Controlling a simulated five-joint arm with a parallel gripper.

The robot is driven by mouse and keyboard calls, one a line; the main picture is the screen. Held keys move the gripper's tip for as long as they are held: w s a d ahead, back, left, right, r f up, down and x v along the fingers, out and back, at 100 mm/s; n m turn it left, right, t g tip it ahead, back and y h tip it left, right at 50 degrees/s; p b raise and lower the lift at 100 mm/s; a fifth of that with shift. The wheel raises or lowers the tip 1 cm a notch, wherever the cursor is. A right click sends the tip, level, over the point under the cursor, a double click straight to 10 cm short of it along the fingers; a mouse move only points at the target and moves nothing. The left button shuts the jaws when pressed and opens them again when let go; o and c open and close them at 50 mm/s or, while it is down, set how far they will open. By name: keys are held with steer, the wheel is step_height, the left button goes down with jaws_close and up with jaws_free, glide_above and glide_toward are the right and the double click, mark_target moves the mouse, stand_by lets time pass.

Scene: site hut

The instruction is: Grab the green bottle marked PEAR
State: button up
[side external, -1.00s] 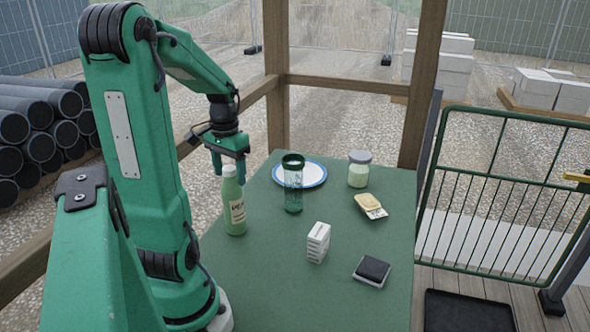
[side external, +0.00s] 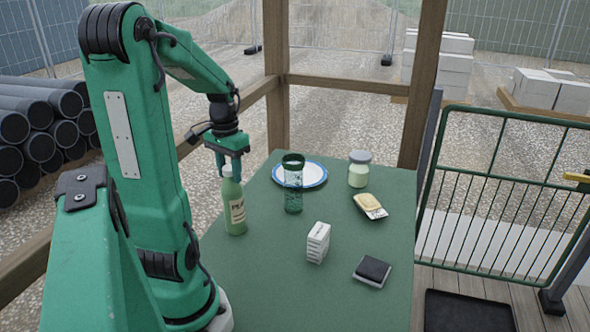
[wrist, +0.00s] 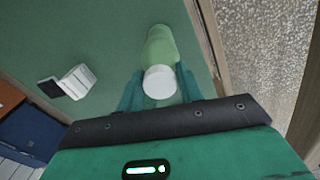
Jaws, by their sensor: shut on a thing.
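The green bottle (side external: 234,211) stands upright on the green table, with a pale label whose lettering is only partly legible. Its white cap (wrist: 160,82) faces the wrist camera. My gripper (side external: 231,172) is over the bottle from above, with its fingers around the neck just below the cap. In the wrist view my gripper (wrist: 158,88) has one finger on each side of the cap, shut on the bottle. The bottle's base appears to be on the table.
A dark green tumbler (side external: 293,184) stands close to the right of the bottle. A blue-rimmed plate (side external: 314,175), a lidded jar (side external: 359,170), a yellow-topped pack (side external: 370,205), a white box (side external: 318,242) and a dark pad (side external: 372,271) stand farther right. The table's front is clear.

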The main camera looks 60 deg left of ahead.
steer(key=shift+r, duration=0.4)
steer(key=r, duration=0.3)
steer(key=shift+w+d+r, duration=0.2)
steer(key=shift+d+r, duration=0.15)
steer(key=w+d+r, duration=0.4)
steer(key=d+r, duration=0.2)
steer(key=d, duration=0.4)
steer(key=shift+w+r, duration=0.15)
steer(key=shift+r, duration=0.15)
